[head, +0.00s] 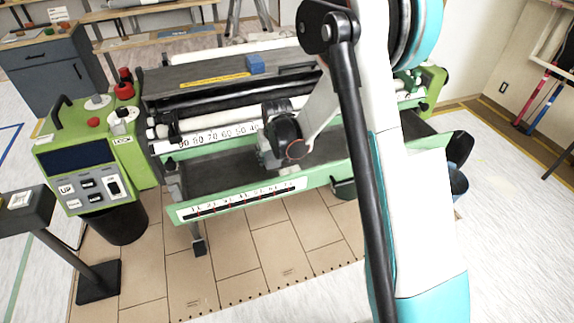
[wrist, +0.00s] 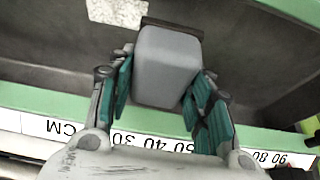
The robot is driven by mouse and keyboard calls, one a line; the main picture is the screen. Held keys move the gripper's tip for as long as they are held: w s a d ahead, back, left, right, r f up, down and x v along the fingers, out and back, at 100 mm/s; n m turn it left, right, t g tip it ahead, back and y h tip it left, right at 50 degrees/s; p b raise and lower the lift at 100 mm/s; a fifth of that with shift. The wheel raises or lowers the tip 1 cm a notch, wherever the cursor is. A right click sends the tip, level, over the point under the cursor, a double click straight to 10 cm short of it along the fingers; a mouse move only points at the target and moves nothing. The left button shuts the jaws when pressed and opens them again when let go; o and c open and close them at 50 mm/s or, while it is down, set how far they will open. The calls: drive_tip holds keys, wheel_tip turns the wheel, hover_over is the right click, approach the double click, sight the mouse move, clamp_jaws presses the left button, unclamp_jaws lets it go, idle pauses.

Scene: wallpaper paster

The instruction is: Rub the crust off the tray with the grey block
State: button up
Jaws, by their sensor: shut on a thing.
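In the wrist view my gripper (wrist: 163,84) is shut on the grey block (wrist: 167,62), with a teal finger pad on each side of it. The block is over the dark grey tray (wrist: 55,62); I cannot tell whether it touches the floor of the tray. A pale speckled patch of crust (wrist: 118,12) lies on the tray at the top edge of the view, up and left of the block. In the head view the tray (head: 215,172) runs along the front of the green machine. My arm hides its right part, and the block and crust cannot be made out there.
The tray has a green front rail (head: 240,203) with a scale. Rollers and a ruler (head: 215,135) lie behind it. A blue block (head: 255,64) sits on the machine's top. A control box (head: 88,165) stands at left, with a black bin (head: 118,222) below.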

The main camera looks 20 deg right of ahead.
hover_over(270, 174)
drive_tip(key=s, duration=0.1)
drive_tip(key=shift+s+d+f, duration=0.1)
drive_tip(key=shift+f, duration=2.1)
drive_tip(key=shift+s+f, duration=0.1)
drive_tip(key=shift+f, duration=1.3)
idle(0.7)
drive_tip(key=shift+r, duration=0.15)
idle(0.8)
idle(0.6)
drive_tip(key=shift+d, duration=0.15)
drive_tip(key=shift+d, duration=1.6)
drive_tip(key=shift+d, duration=0.1)
drive_tip(key=shift+d, duration=0.9)
drive_tip(key=shift+d, duration=0.15)
